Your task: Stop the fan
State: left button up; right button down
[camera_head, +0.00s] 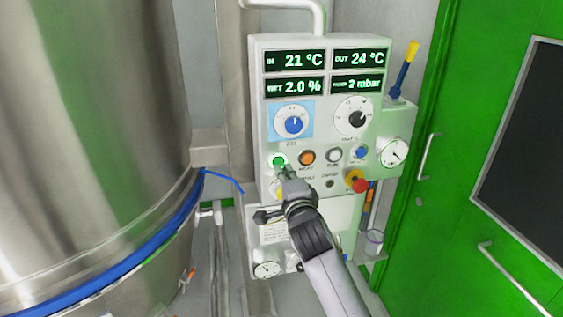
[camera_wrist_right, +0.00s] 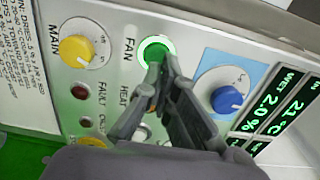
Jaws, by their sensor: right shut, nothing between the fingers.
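The control panel (camera_head: 312,55) is a pale box on the wall, with lit displays reading 21 °C, 24 °C, 2.0 % and 2 mbar. The fan button (camera_head: 279,161) is round and lit green; in the right wrist view the green button (camera_wrist_right: 155,47) sits beside the label FAN. My right gripper (camera_head: 284,172) is shut and empty, its fingertips just in front of the green button. In the right wrist view the fingertips (camera_wrist_right: 162,66) overlap the button's lower edge; I cannot tell whether they touch it. My left gripper is not in view.
Near the button are a blue knob (camera_head: 293,125), an orange button (camera_head: 306,157), a yellow MAIN knob (camera_wrist_right: 77,48) and a red stop button (camera_head: 360,186). A large steel vessel (camera_head: 90,120) stands left; a green door (camera_head: 470,170) is right.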

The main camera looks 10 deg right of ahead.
aim_at(278, 162)
jog(key=shift+w+p, duration=0.4)
jog(key=shift+w, duration=1)
